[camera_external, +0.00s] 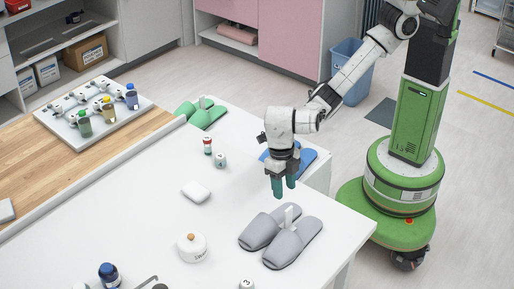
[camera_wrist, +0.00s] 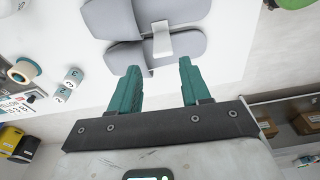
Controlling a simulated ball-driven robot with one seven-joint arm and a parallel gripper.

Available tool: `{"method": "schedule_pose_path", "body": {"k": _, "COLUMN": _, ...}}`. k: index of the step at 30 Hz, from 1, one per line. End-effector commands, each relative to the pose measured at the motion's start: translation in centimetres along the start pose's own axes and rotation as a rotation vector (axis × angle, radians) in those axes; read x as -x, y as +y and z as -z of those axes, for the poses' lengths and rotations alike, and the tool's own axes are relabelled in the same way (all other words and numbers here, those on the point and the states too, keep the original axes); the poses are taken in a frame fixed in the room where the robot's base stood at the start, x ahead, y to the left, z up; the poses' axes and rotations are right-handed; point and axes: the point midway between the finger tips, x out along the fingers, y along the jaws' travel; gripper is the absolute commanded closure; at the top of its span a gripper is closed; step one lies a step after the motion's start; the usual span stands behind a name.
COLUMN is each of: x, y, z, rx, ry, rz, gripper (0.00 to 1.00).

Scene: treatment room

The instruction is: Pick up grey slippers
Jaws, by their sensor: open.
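The grey slippers (camera_external: 281,237) lie side by side on the white table near its front right corner, with a white upright tab between them. In the wrist view the slippers (camera_wrist: 122,22) show at the top, beyond the fingertips, with the white tab (camera_wrist: 163,40) between them. My gripper (camera_external: 284,190) points down above the table, behind the slippers in the external view. In the wrist view the teal fingers of my gripper (camera_wrist: 159,66) are apart with nothing between them.
Green slippers (camera_external: 203,113) lie at the table's back edge, and a blue item (camera_external: 304,160) lies partly behind my gripper. The table (camera_external: 330,225) is bare right of the slippers.

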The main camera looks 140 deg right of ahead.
Motion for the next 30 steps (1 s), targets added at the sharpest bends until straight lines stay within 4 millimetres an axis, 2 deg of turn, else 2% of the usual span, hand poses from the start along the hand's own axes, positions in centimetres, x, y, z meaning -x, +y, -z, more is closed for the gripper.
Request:
{"method": "schedule_pose_path", "body": {"k": 2, "x": -0.1, "y": 0.1, "z": 1.1, "rx": 0.041, "ry": 0.002, "rz": 0.004, "gripper": 0.53}}
{"method": "schedule_pose_path", "body": {"k": 5, "x": -1.3, "y": 0.1, "z": 1.5, "rx": 0.055, "ry": 0.006, "rz": 0.006, "gripper": 0.53}}
{"method": "schedule_pose_path", "body": {"k": 9, "x": -3.8, "y": 0.0, "z": 1.4, "rx": 0.053, "ry": 0.005, "rz": 0.007, "gripper": 0.53}}
{"method": "schedule_pose_path", "body": {"k": 12, "x": -4.8, "y": 0.0, "z": 1.3, "rx": 0.052, "ry": 0.005, "rz": 0.004, "gripper": 0.53}}
{"method": "schedule_pose_path", "body": {"k": 20, "x": -5.9, "y": 0.0, "z": 1.2, "rx": 0.049, "ry": 0.003, "rz": 0.004, "gripper": 0.53}}
{"method": "schedule_pose_path", "body": {"k": 26, "x": -7.7, "y": -0.3, "z": 0.8, "rx": 0.048, "ry": 0.003, "rz": 0.006, "gripper": 0.53}}
{"method": "schedule_pose_path", "body": {"k": 30, "x": -9.8, "y": -0.3, "z": 0.7, "rx": 0.048, "ry": 0.003, "rz": 0.006, "gripper": 0.53}}
